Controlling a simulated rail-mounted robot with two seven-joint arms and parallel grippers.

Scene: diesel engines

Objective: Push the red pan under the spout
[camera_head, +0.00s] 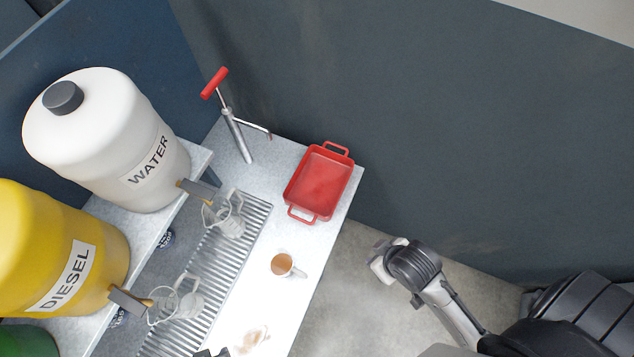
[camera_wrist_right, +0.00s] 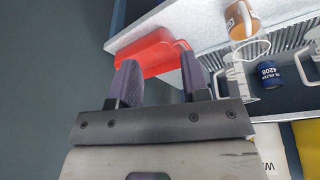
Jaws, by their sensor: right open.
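The red pan (camera_head: 318,183), a rectangular tray with a handle at each end, lies on the far right corner of the light bench. In the right wrist view the red pan (camera_wrist_right: 150,52) shows just beyond the fingers. The silver hand pump (camera_head: 237,136) has a red T-handle, and its thin spout (camera_head: 254,126) points towards the pan, ending left of it. My right gripper (camera_head: 375,262) is off the bench edge, below and right of the pan; its fingers (camera_wrist_right: 160,80) are apart and empty. A small dark shape at the bottom edge may be my left gripper (camera_head: 212,353).
A mug of brown liquid (camera_head: 282,264) stands below the pan, with a brown stain (camera_head: 253,338) further down. Glass jugs (camera_head: 228,222) stand on the grating (camera_head: 215,285) under the taps. The WATER (camera_head: 105,140) and DIESEL (camera_head: 60,255) barrels stand left. A dark wall is behind.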

